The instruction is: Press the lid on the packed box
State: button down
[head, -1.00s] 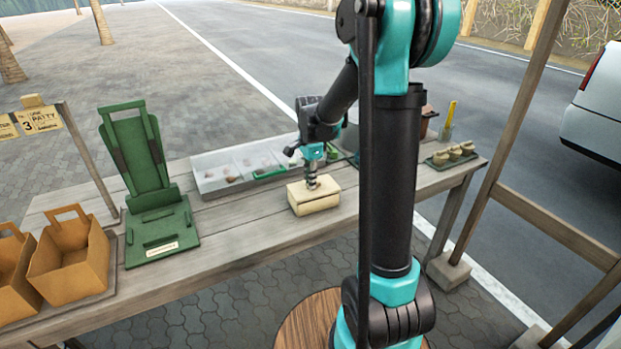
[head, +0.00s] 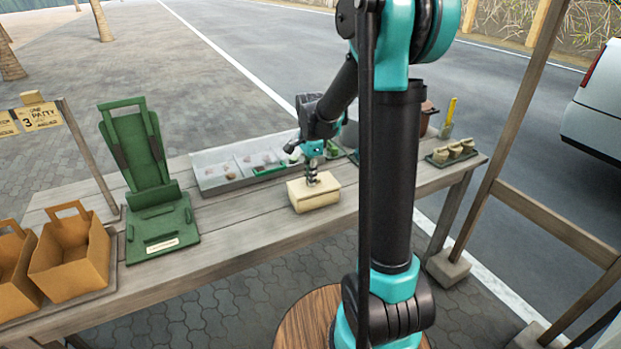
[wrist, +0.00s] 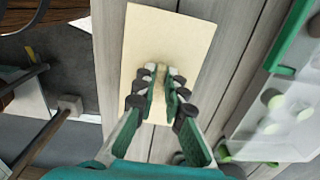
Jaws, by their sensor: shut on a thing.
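The pale cream box (head: 318,201) sits on the wooden table in the head view, with its cream lid (head: 301,184) on top. A thin seam shows between them; I cannot tell whether the lid is fully seated. The lid fills the upper middle of the wrist view (wrist: 168,35) as a plain rectangle. My gripper (head: 313,180) points down onto the middle of the lid. In the wrist view its two green-padded fingers (wrist: 160,88) are close together on a small pale part of the lid. The box's inside is hidden.
A divided tray (head: 205,182) with small items stands behind the box. A green stand (head: 160,225) and brown paper baskets (head: 68,258) are at the left. Small cups on a green tray (head: 440,159) are at the right. Bare table lies between stand and box.

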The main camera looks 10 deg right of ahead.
jog(key=shift+f, duration=0.45)
dwell(1.1)
jog(key=c, duration=1)
grip_release()
jog(key=shift+c, duration=0.2)
jog(key=shift+r, duration=3)
grip_shut()
